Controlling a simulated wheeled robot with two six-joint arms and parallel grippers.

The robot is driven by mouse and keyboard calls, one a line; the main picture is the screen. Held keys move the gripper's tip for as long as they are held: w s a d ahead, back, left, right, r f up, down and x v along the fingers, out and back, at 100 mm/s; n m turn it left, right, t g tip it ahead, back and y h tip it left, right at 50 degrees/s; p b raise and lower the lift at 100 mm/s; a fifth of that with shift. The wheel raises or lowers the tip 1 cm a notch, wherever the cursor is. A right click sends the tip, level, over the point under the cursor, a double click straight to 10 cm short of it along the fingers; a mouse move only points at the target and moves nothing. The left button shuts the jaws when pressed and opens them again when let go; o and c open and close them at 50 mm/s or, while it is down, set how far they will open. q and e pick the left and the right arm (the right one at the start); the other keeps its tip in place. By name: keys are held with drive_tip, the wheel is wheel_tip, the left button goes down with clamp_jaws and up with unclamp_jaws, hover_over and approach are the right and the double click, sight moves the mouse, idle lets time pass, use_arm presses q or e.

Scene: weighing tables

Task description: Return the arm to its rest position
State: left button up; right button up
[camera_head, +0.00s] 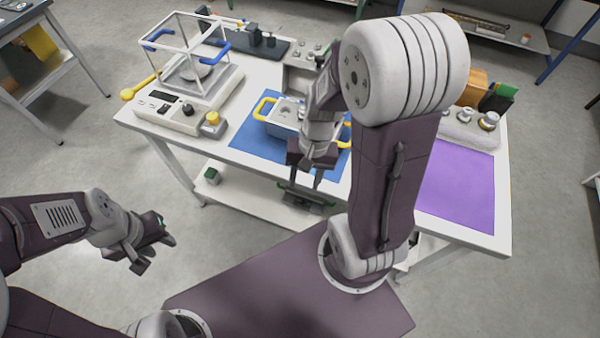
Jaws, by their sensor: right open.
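My right arm (383,185) reaches up from my base and bends forward over the white table. Its gripper (305,181) points down at the front edge of the blue mat (246,137). The two fingers are apart with nothing visible between them. The grey tray with yellow handles (275,127) stands on the blue mat just behind this gripper, partly hidden by the wrist. My left gripper (155,255) is low over the floor at left, away from the table, with its fingers apart and empty.
A balance (178,117) with a framed clear enclosure and blue handles stands at the table's left. A purple mat (455,185) lies bare at right, before a rack of metal weights (468,128). A lower shelf (240,186) runs beneath.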

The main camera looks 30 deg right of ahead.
drive_tip(key=n, duration=0.2)
drive_tip(key=a+n+t+h, duration=0.1)
drive_tip(key=n, duration=0.3)
drive_tip(key=shift+w+a+r+t+h, duration=0.15)
drive_tip(key=shift+a+r+t+h, duration=0.1)
drive_tip(key=shift+t+h, duration=0.05)
wheel_tip(320, 180, up, 3)
drive_tip(key=p, duration=0.3)
drive_tip(key=shift+c, duration=0.3)
